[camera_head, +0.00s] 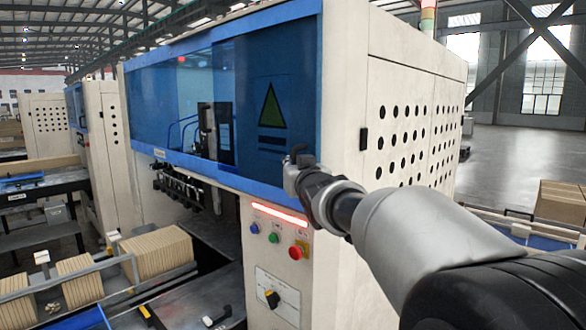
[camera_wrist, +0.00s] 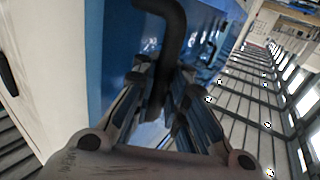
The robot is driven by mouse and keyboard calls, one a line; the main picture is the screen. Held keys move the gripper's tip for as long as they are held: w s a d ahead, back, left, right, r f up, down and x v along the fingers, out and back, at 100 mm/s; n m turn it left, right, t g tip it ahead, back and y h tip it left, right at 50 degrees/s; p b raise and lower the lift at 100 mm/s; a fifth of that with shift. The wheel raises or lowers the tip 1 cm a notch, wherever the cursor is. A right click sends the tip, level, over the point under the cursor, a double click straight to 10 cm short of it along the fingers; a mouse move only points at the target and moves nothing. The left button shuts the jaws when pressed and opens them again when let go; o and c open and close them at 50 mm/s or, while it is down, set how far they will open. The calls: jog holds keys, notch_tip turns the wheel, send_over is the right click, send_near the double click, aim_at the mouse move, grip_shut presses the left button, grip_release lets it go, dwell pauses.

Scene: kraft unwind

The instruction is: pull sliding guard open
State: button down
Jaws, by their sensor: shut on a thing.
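The sliding guard (camera_head: 275,95) is a blue-tinted see-through panel in a blue frame on the front of a cream machine. Its right part looks darker and carries a green triangle mark. My gripper (camera_head: 296,163) is at the guard's lower right corner, seen partly from behind. In the wrist view, a dark curved handle (camera_wrist: 172,30) stands off the blue surface and runs down between the fingers of my gripper (camera_wrist: 158,92). The fingers are shut on the handle.
Stacked brown boards (camera_head: 157,252) lie on a conveyor at lower left. A perforated cream side wall (camera_head: 410,125) stands right of my gripper.

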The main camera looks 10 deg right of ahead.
jog(key=shift+a, duration=0.1)
jog(key=c, duration=1.9)
grip_release()
jog(key=shift+a, duration=0.2)
jog(key=shift+s+d, duration=0.1)
jog(key=shift+d, duration=0.05)
jog(key=s, duration=1.2)
jog(key=shift+d, duration=0.2)
jog(key=shift+w, duration=0.1)
jog(key=s+f+g+b, duration=0.4)
jog(key=s+f+b, duration=0.2)
jog(key=s+f, duration=0.5)
jog(key=s+f+g+b, duration=0.5)
jog(key=s+f, duration=0.7)
jog(key=f, duration=0.9)
jog(key=s+f+g+b, duration=0.4)
jog(key=s+f+b, duration=0.5)
jog(key=f, duration=0.7)
jog(key=s, duration=0.3)
jog(key=shift+a+f+h, duration=0.15)
jog(key=shift+a+h, duration=0.05)
jog(key=shift+h, duration=0.1)
